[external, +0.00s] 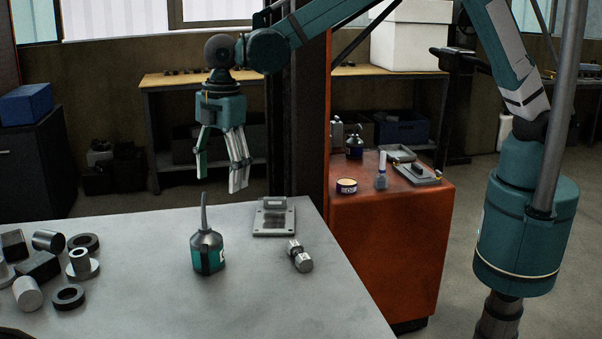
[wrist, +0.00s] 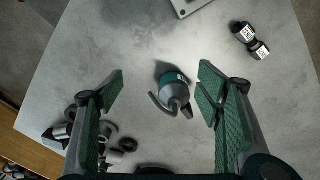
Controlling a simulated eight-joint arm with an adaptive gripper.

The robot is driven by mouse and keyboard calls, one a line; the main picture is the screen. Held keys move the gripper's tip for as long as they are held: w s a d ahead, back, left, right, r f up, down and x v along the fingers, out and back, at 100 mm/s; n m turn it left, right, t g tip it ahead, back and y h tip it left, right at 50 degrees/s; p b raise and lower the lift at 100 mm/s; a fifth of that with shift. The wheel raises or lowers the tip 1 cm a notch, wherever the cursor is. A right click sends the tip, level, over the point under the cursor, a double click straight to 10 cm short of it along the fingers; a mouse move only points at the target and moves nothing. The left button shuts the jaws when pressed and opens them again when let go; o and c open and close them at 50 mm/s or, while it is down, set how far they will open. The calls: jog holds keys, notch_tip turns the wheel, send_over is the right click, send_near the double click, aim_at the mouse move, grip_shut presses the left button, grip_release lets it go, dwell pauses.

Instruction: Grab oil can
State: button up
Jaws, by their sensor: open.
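The oil can (external: 208,250) stands upright on the grey table (external: 270,310). It has a teal body, a dark cone top and a long thin spout pointing up. In the wrist view the oil can (wrist: 174,88) shows from above, between and beyond my fingers. My gripper (external: 220,182) hangs above the table, fingers pointing down, open and empty. In the wrist view my gripper (wrist: 161,90) has its green finger pads wide apart, one on each side of the can. The fingers are clear of the can, higher than it.
Several metal rings and cylinders (external: 70,297) lie at the table's left. A metal plate with an upright bracket (external: 274,219) and a small metal fitting (external: 299,256) lie to the can's right. An orange cabinet (external: 390,240) holds another can-like bottle (external: 354,146) and a tin (external: 346,187).

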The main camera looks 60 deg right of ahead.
aim_at(205, 228)
jog(key=s+a+f+n, duration=0.1)
jog(key=a+f, duration=0.1)
jog(key=a, duration=0.1)
jog(key=s+a+f, duration=0.1)
jog(key=a+f, duration=0.2)
jog(key=a, duration=0.1)
jog(key=s+a+f+n, duration=0.1)
jog(key=a+f, duration=0.1)
jog(key=a, duration=0.1)
jog(key=shift+s+a+f+n+g+h+p, duration=0.2)
jog(key=shift+s+n+g+h+p, duration=0.1)
jog(key=shift+p, duration=0.1)
jog(key=shift+w+f, duration=0.1)
jog(key=shift+f, duration=1.2)
jog(key=shift+f, duration=0.15)
jog(key=shift+w+f, duration=0.15)
jog(key=shift+f, duration=2.3)
jog(key=c, duration=1.3)
